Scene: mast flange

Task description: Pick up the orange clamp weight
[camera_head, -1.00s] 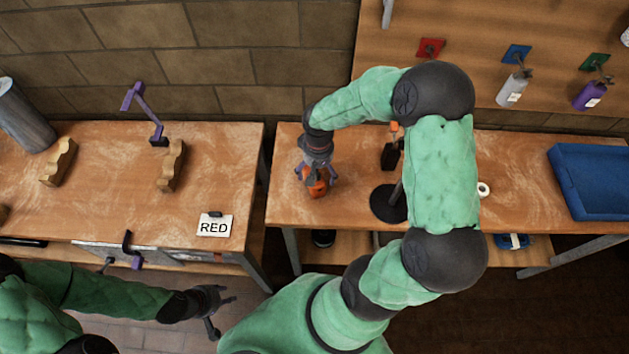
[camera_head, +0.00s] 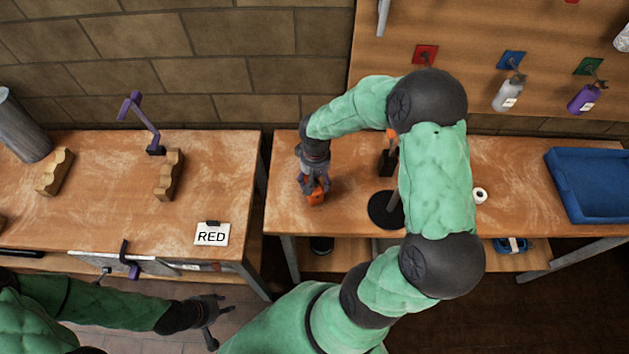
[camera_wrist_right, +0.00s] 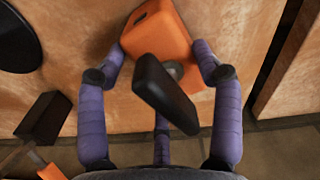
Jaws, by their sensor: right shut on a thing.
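The orange clamp weight (camera_head: 316,197) is at the left end of the right-hand table, under my right gripper (camera_head: 315,185). In the right wrist view the orange clamp weight (camera_wrist_right: 155,32) is a blocky orange body with a dark lever across its near side. The purple fingers of my right gripper (camera_wrist_right: 160,58) are shut on it from both sides. I cannot tell whether it is clear of the tabletop. My left gripper (camera_head: 215,312) is empty, its fingers apart, in front of the left table and below the RED card.
A black round base with a post (camera_head: 385,210) stands just right of the weight. A blue tray (camera_head: 590,215) and a white roll (camera_head: 480,195) are farther right. A gap separates the right table from the left table (camera_head: 110,215), which holds wooden blocks and a purple-armed stand.

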